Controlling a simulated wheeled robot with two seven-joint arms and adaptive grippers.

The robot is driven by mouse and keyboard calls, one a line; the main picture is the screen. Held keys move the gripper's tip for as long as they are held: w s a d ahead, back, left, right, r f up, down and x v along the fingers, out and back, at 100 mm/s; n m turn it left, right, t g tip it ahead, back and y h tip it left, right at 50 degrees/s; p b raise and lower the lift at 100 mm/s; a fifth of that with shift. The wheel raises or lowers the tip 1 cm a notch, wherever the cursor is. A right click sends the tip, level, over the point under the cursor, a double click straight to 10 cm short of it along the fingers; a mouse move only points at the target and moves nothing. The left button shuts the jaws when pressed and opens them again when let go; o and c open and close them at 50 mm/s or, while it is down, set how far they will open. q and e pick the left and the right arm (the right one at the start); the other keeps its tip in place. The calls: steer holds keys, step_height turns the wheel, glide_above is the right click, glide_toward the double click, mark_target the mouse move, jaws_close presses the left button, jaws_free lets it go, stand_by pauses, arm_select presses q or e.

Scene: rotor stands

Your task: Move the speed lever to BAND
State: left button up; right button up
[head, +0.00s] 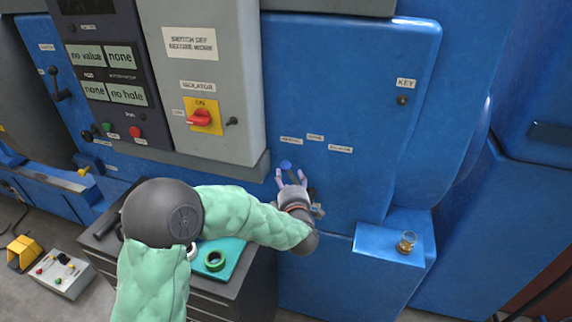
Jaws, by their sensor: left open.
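The speed lever (286,164) appears to be the one with the small blue knob on the front of the large blue machine cabinet. Three small labels sit above it: one at upper left (291,141), one in the middle (315,137) and one at right (340,149). Their print is too small to read surely, so I cannot tell which says BAND. The knob is below the left label. My left gripper (291,178) is open, its fingers pointing up at the knob from just below. I cannot tell whether they touch it. The gripper and wrist hide the lever's lower part.
A grey control box has a red isolator switch (200,118) on a yellow plate. A key lock (402,100) is at upper right. A blue ledge (375,240) carries a small brass item (407,242). A dark drawer cabinet (262,275) with a green ring (215,261) stands below my left arm.

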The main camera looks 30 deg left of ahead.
mark_target(287, 169)
arm_select(q)
steer(key=x, duration=0.8)
jaws_close()
